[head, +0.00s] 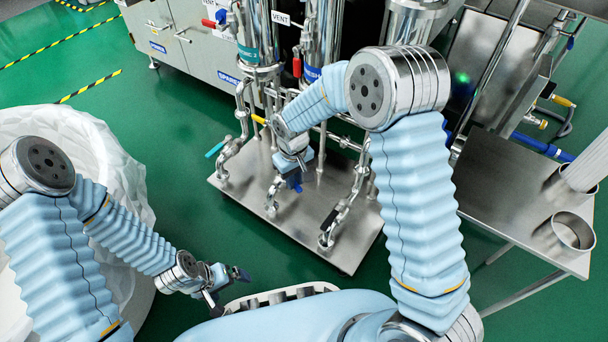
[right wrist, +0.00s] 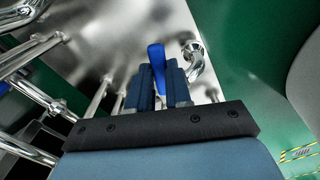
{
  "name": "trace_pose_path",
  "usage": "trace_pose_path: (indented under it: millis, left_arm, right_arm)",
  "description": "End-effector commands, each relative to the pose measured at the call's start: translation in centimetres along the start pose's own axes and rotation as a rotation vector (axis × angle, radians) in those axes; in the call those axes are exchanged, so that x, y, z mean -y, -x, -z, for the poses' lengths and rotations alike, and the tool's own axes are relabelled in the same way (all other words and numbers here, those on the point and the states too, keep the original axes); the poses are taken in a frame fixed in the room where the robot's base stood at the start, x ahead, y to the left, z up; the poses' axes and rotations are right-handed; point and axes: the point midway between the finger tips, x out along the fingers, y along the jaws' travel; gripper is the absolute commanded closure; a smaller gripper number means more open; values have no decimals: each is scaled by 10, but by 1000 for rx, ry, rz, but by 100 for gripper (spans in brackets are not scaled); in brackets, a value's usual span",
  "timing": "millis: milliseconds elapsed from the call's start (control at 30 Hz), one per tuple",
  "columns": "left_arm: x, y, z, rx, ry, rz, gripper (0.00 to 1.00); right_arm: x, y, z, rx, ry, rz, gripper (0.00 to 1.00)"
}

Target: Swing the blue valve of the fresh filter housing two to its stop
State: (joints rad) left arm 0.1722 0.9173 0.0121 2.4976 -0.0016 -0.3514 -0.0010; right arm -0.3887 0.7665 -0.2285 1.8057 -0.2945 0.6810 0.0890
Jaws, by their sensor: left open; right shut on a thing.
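The blue valve handle (right wrist: 156,56) stands up between the two fingers of my right gripper (right wrist: 158,84) in the right wrist view. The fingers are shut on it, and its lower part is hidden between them. In the head view my right gripper (head: 294,180) is low at the middle pipe (head: 273,194) over the steel base plate, and the handle is mostly hidden there. A filter housing with a blue label (head: 311,73) rises behind my right arm, partly covered by it. My left gripper (head: 228,283) is open and empty at the lower left, away from the pipes.
A cyan handle (head: 215,149) sits on the left pipe, and a dark handle (head: 329,218) on the right one. A yellow handle (head: 259,119) and a red handle (head: 296,66) are higher up. A steel side table (head: 500,195) stands at right.

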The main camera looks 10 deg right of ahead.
Motion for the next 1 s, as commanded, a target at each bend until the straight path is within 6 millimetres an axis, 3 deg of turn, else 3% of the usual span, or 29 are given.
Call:
trace_pose_path:
  millis: [1000]
  left_arm:
    - [-11, 29, -1, 8, -1, -1, 0]
  right_arm:
    - [56, 2, 28, 0, -941, -1, 100]
